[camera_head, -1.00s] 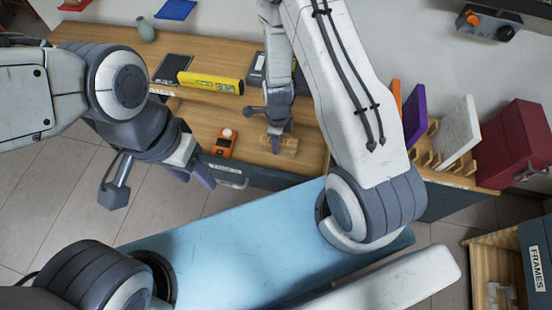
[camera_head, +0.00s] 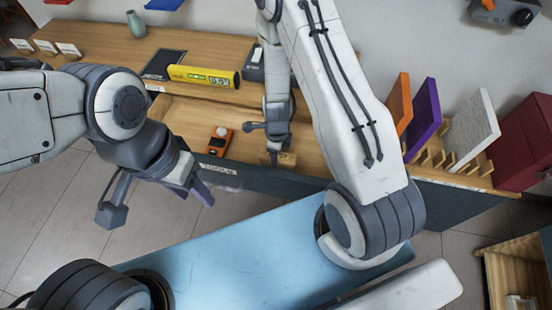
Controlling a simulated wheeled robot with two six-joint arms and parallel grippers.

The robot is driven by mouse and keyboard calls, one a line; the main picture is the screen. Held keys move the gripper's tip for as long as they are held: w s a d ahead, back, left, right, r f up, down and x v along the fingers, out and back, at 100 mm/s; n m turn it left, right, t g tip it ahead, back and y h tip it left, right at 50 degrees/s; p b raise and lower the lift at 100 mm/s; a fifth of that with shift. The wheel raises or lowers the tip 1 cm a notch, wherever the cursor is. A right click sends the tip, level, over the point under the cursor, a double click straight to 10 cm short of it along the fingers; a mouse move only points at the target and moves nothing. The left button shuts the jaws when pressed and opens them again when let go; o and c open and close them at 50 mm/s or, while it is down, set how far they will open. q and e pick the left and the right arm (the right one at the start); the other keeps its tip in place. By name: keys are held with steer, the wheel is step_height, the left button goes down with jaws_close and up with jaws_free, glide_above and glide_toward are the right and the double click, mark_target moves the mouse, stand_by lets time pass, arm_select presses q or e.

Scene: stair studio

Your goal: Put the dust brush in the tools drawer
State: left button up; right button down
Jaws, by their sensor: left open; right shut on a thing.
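The dust brush (camera_head: 287,160) shows as a small wooden piece by the front edge of the tools drawer. My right gripper (camera_head: 274,158) points down and is shut on it; the jaws hide part of the brush, and I cannot tell whether it touches the drawer floor. The tools drawer (camera_head: 180,125) is open, with a label on its dark front. My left gripper (camera_head: 158,203) is open and empty, left of the drawer front and apart from it.
An orange device (camera_head: 219,142) lies in the drawer. A yellow level (camera_head: 203,76) and a dark box (camera_head: 254,66) lie on the bench top (camera_head: 115,42) behind. Upright panels (camera_head: 472,130) stand in a rack at the right. A wooden drawer (camera_head: 512,265) is at lower right.

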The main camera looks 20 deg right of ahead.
steer(key=shift+r, duration=0.1)
steer(key=c, duration=0.7)
jaws_free()
steer(key=shift+f, duration=0.2)
steer(key=o, duration=0.4)
steer(key=shift+o, duration=0.2)
steer(key=shift+r, duration=0.1)
